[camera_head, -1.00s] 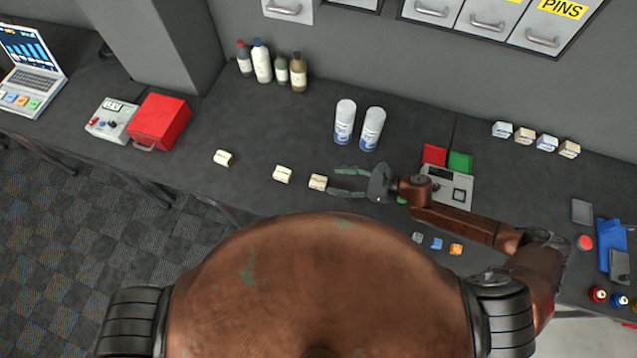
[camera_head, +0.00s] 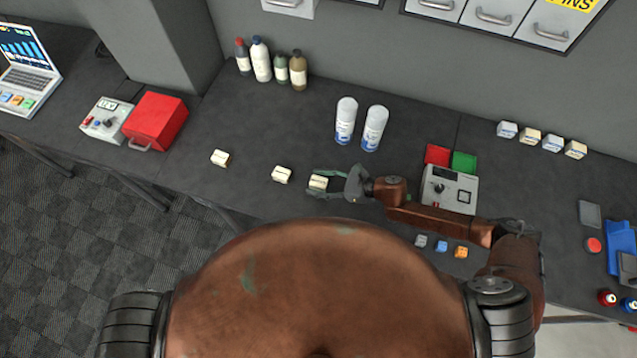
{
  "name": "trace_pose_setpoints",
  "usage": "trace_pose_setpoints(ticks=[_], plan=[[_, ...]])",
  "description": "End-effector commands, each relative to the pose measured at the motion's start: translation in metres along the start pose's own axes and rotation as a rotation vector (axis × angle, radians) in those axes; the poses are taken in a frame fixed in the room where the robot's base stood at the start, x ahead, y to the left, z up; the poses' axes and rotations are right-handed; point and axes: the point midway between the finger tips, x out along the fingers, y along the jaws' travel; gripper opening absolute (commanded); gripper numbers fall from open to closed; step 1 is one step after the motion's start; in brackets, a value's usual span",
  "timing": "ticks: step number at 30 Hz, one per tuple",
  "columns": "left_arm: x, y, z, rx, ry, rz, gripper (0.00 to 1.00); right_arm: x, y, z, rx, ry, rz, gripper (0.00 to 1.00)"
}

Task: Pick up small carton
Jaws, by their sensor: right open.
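Three small cream cartons lie in a loose row on the dark table: a left one (camera_head: 220,158), a middle one (camera_head: 282,175) and a right one (camera_head: 318,183). My right gripper (camera_head: 316,183) is open, its two fingers pointing left, one on the far side and one on the near side of the right carton. The carton sits between the fingertips; I cannot tell whether either finger touches it. My left gripper is not in view.
Two white cans (camera_head: 345,122) stand behind the gripper. Several bottles (camera_head: 262,62) stand at the back left. A red box (camera_head: 156,123) is at the left. A grey device (camera_head: 449,190) and small coloured blocks (camera_head: 441,246) lie right of the gripper. Small boxes (camera_head: 530,136) line the back right.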

Motion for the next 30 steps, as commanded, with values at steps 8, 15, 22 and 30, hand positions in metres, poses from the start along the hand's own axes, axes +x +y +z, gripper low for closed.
trace_pose_setpoints(ticks=[8,15,22,30], plan=[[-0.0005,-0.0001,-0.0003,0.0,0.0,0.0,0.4,-0.001,-0.0002,-0.0001,0.0,0.001,0.0,0.4],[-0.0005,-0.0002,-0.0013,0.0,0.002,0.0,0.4,-0.0011,-0.0002,-0.0001,0.0,0.001,0.0,0.24],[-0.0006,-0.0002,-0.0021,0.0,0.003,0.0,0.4,-0.0011,-0.0001,0.0,0.0,0.0,0.0,0.08],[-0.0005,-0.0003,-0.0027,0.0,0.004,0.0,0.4,-0.0011,-0.0002,0.0004,0.0,0.0,0.0,0.02]])
